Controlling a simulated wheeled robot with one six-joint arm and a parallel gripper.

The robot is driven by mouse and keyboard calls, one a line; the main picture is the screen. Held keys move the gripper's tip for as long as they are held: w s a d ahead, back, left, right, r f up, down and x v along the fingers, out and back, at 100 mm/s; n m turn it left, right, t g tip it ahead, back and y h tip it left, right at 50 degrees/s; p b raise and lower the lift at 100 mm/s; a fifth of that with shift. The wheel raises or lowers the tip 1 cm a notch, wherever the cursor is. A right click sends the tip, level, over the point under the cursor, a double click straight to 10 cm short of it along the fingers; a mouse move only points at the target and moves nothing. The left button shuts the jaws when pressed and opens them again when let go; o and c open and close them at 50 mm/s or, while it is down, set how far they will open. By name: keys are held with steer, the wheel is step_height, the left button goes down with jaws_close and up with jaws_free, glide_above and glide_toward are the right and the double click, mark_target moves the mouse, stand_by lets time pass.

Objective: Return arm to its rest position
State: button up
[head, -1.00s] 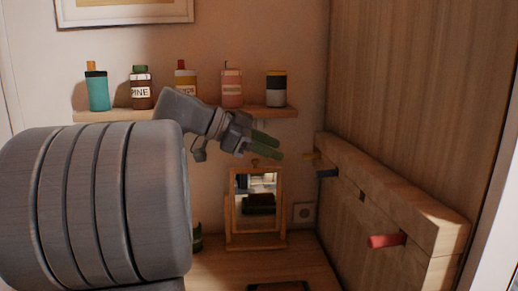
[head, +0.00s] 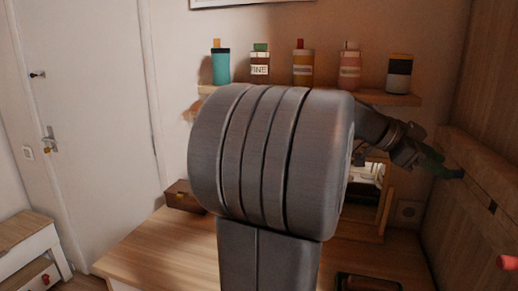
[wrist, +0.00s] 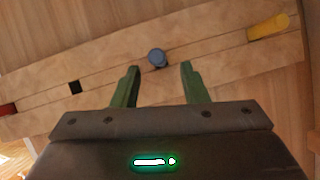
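My gripper (head: 436,165) is at the right of the head view, close to the wooden peg rail (head: 480,185) on the right wall. In the wrist view my gripper (wrist: 159,72) has its two green fingers spread wide, with nothing between them. A blue peg (wrist: 157,57) on the rail shows just past the gap between the fingertips; whether it is touching cannot be told. My large grey arm joint fills the middle of the head view and hides part of the desk and mirror.
A shelf (head: 392,98) with several bottles is on the back wall. A mirror (head: 372,222) stands on the desk (head: 150,245). A yellow peg (wrist: 268,27) and a red peg (wrist: 8,109) stick out of the rail. A white door (head: 90,110) is at left.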

steer(key=shift+x, duration=1.15)
steer(key=shift+a, duration=0.2)
steer(key=v, duration=1.4)
steer(key=x, duration=1.4)
steer(key=shift+r, duration=0.1)
steer(key=shift+w+a+p, duration=0.2)
steer(key=shift+a+p, duration=0.05)
steer(key=shift+p, duration=0.1)
steer(key=shift+w+a+p, duration=0.2)
steer(key=shift+a+p, duration=0.05)
steer(key=shift+a, duration=0.5)
steer(key=shift+w+a+p, duration=0.2)
steer(key=shift+w+a, duration=0.05)
steer(key=shift+a, duration=0.5)
steer(key=shift+w+a+p, duration=0.2)
steer(key=shift+a+p, duration=0.05)
steer(key=shift+a, duration=0.5)
